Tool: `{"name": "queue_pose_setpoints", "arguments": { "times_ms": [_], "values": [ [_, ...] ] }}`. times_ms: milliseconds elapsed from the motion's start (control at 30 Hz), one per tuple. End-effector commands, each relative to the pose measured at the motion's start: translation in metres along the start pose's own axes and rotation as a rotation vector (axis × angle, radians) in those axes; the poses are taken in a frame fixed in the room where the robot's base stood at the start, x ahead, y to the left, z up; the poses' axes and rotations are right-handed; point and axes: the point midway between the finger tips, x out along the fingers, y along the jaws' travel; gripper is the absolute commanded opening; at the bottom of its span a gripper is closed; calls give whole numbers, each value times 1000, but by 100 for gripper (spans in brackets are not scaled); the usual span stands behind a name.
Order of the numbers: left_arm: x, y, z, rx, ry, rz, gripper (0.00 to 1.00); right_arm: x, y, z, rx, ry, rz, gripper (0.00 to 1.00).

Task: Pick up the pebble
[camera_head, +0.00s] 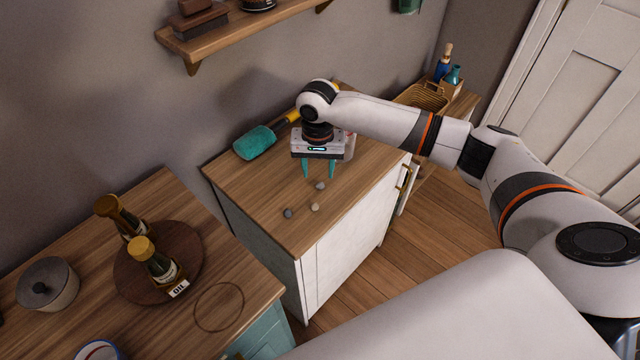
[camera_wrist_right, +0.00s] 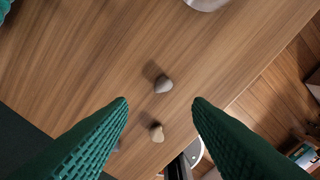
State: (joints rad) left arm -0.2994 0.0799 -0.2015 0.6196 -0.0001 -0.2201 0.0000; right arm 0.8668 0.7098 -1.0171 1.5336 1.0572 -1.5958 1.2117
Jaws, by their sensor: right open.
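Three small pebbles lie on the wooden top of the white cabinet (camera_head: 262,187): a grey pebble (camera_head: 320,185), a tan pebble (camera_head: 315,207) and a dark grey pebble (camera_head: 288,213). My right gripper (camera_head: 318,176) points down above the cabinet top, open and empty, with its teal fingers close to the grey pebble. In the right wrist view, the grey pebble (camera_wrist_right: 163,85) lies between and just beyond the fingertips (camera_wrist_right: 160,101). The tan pebble (camera_wrist_right: 157,134) lies lower between the fingers, and the third is mostly hidden by the left finger. My left gripper is not in view.
A teal-headed tool (camera_head: 256,143) lies at the cabinet's back edge. A pale round object (camera_head: 350,145) stands behind my right gripper. A counter with oil bottles (camera_head: 155,262) on a round board stands at left. A wall shelf (camera_head: 235,30) hangs above.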

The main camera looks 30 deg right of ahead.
Motion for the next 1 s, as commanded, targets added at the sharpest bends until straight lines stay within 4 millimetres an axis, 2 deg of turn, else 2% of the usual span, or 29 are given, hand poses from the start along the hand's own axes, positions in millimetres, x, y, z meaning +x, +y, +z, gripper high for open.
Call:
{"name": "queue_pose_setpoints", "arguments": {
  "times_ms": [167,400,700,767,1000],
  "values": [
    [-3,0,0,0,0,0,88,14,-2,2,1,1,-1,46],
    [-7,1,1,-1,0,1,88,48,-5,5,0,0,-2,46],
    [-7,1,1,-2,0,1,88,55,-4,5,-2,-2,0,46],
    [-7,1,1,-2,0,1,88,55,-4,5,-2,-2,0,39],
    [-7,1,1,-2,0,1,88,55,-4,5,-2,-2,0,0]
  ]
}}
